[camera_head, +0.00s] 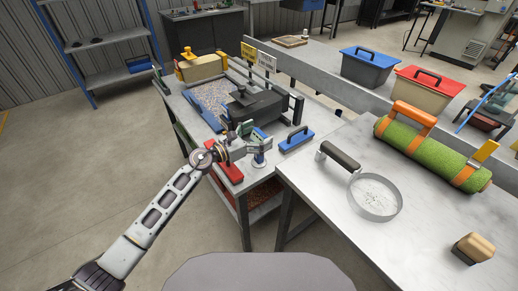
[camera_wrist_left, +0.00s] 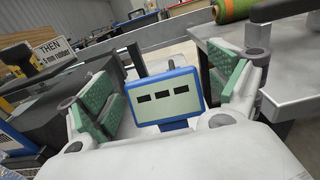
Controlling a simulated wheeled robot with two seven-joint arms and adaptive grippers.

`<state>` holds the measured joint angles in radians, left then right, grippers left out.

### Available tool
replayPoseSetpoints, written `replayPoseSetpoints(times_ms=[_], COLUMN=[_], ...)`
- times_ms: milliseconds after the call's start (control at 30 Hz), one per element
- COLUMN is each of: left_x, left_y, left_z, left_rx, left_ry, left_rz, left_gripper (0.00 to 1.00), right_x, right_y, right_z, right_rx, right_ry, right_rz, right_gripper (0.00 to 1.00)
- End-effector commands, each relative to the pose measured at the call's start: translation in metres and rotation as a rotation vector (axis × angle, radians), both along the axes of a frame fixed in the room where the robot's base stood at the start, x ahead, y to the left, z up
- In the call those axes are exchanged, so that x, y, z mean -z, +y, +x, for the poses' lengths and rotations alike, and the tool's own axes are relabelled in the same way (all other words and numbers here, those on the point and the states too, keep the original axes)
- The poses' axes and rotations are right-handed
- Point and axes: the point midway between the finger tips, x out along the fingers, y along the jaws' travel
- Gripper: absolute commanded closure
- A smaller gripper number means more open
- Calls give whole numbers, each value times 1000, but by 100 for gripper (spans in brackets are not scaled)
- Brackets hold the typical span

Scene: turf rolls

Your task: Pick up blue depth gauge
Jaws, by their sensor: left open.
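The blue depth gauge shows in the left wrist view as a blue-framed pale display (camera_wrist_left: 168,97) with three dark marks. It stands between the two green-padded fingers of my left gripper (camera_wrist_left: 165,100), with visible gaps on both sides. The gripper is open and not closed on it. The gauge's lower part is hidden in the wrist view. My right gripper is in neither view.
A dark box (camera_head: 252,106) is behind. The right table (camera_head: 330,205) holds a metal ring tool (camera_head: 375,197) and a green turf roll (camera_head: 432,152).

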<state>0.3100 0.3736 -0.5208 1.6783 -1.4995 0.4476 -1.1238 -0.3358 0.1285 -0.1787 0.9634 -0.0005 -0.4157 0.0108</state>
Motion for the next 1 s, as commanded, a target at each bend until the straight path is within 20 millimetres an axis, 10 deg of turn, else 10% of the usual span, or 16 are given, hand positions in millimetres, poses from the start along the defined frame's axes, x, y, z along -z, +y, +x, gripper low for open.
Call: replayPoseSetpoints(times_ms=[433, 1000], left_x=[0, 0], left_y=[0, 0], left_z=[0, 0], left_rx=[0, 0], left_ry=[0, 0], left_rz=[0, 0], left_gripper=[9, 81], right_x=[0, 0], right_y=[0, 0], right_z=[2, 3], right_rx=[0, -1], right_ry=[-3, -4], right_rz=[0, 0], right_gripper=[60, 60])
